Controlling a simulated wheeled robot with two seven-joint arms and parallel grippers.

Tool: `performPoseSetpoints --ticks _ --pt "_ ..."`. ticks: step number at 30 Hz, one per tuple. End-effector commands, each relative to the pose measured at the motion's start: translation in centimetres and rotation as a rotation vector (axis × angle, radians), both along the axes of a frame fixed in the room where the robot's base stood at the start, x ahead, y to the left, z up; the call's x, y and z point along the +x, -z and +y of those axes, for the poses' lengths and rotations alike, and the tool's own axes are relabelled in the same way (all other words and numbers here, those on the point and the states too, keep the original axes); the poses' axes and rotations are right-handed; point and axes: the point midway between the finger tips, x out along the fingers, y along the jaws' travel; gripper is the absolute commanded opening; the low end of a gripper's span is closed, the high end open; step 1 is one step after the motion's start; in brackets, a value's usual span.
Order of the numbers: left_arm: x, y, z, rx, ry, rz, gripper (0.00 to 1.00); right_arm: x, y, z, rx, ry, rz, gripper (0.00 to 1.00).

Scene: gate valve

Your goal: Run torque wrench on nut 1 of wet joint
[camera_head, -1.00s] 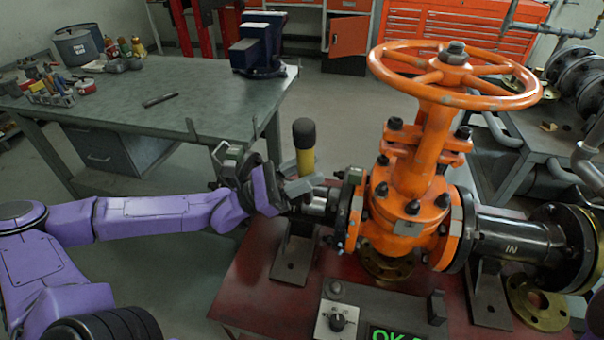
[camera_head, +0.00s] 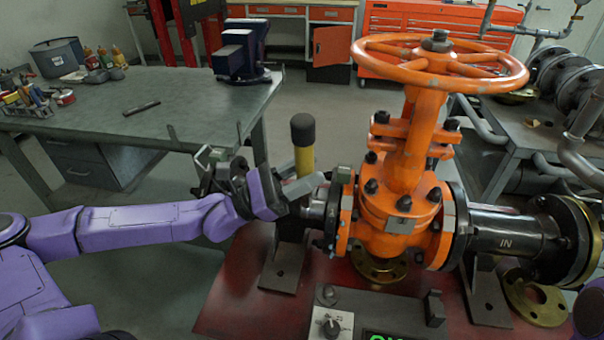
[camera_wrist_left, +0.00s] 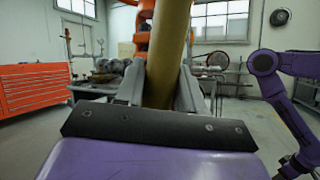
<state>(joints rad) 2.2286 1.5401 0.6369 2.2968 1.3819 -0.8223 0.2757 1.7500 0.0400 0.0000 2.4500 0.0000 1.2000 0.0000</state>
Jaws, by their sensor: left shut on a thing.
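My left gripper (camera_head: 300,188) is shut on the yellow handle of the torque wrench (camera_head: 303,162), which stands nearly upright with a black cap on top. In the left wrist view the wrench (camera_wrist_left: 168,55) rises between the two grey fingers. The orange gate valve (camera_head: 400,195) stands right of the wrench. Its left flange (camera_head: 346,215) carries several dark bolts and nuts, close beside the gripper. The wrench's lower end is hidden behind the gripper, so I cannot tell whether it touches a nut. I cannot tell which nut is nut 1. My right gripper is not in view.
The valve is on a red stand (camera_head: 235,290) with a knob panel (camera_head: 331,324) in front. A black pipe (camera_head: 505,232) runs right from the valve. The orange handwheel (camera_head: 440,60) overhangs it. A grey workbench (camera_head: 180,105) with a vise (camera_head: 240,52) is behind left.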

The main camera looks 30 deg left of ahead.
Motion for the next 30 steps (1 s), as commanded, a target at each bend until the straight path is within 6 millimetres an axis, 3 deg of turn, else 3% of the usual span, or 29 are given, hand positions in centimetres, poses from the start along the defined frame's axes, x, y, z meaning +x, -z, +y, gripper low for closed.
performPoseSetpoints --ticks 30 --pt "0.06 -0.23 -0.31 -0.001 0.001 -0.004 0.00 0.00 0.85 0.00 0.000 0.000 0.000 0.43"
